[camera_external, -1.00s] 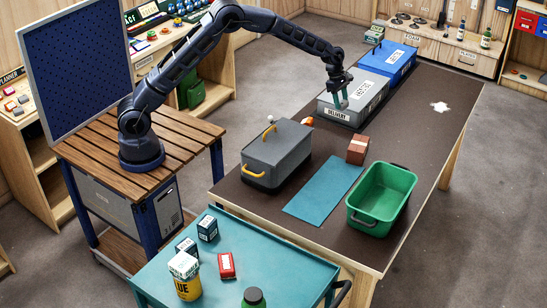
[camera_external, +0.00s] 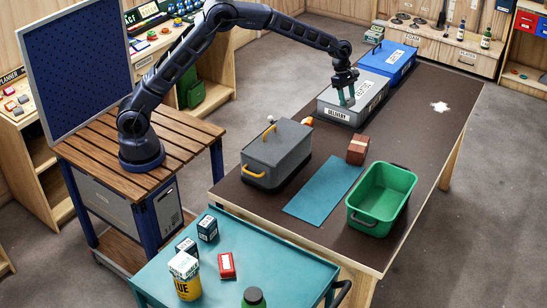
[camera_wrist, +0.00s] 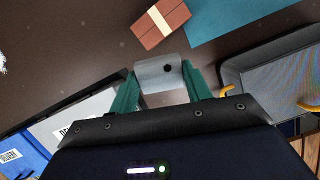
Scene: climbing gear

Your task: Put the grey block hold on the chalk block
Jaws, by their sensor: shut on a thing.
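In the external view my gripper (camera_external: 347,96) is over the grey lidded box marked DELIVERY; the hold is too small to make out there. A reddish-brown block with a pale band (camera_external: 357,150), perhaps the chalk block, lies on the dark table, nearer the camera than my gripper. This brown block also shows in the wrist view (camera_wrist: 162,24), ahead of the hold and apart from it.
A grey box with yellow handles (camera_external: 277,153) and a small orange thing (camera_external: 307,121) are left of the brown block. A teal mat (camera_external: 322,190) and an open green bin (camera_external: 352,215) are nearer. A blue box (camera_external: 388,61) stands behind. The table's right side is mostly clear.

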